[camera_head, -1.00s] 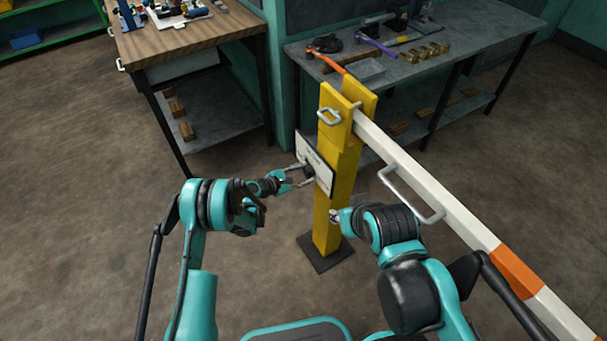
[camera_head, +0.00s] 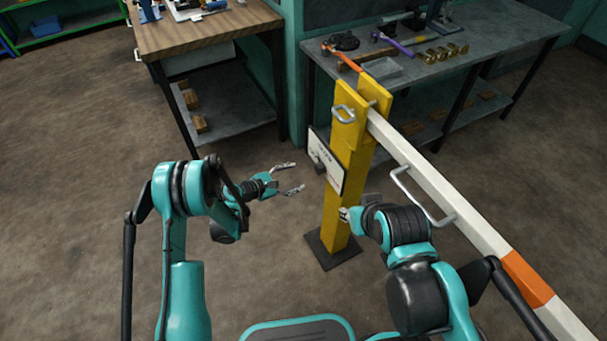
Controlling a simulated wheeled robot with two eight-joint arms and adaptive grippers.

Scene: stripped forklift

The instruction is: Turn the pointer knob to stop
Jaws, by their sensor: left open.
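A white panel (camera_head: 330,168) with a dark edge is fixed to the left side of a yellow post (camera_head: 337,210). A small dark knob (camera_head: 318,168) stands out from the panel's left part; its pointing direction is too small to read. My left gripper (camera_head: 294,177) is open and empty, left of the panel and apart from the knob. My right gripper (camera_head: 345,213) is at the post's lower right side, mostly hidden behind its own arm; its jaws cannot be made out.
A white and orange barrier arm (camera_head: 440,195) with a metal handle (camera_head: 420,198) runs from the post to the lower right. A wooden-top bench (camera_head: 205,38) and a grey bench (camera_head: 480,60) with tools stand behind. The floor left of the post is clear.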

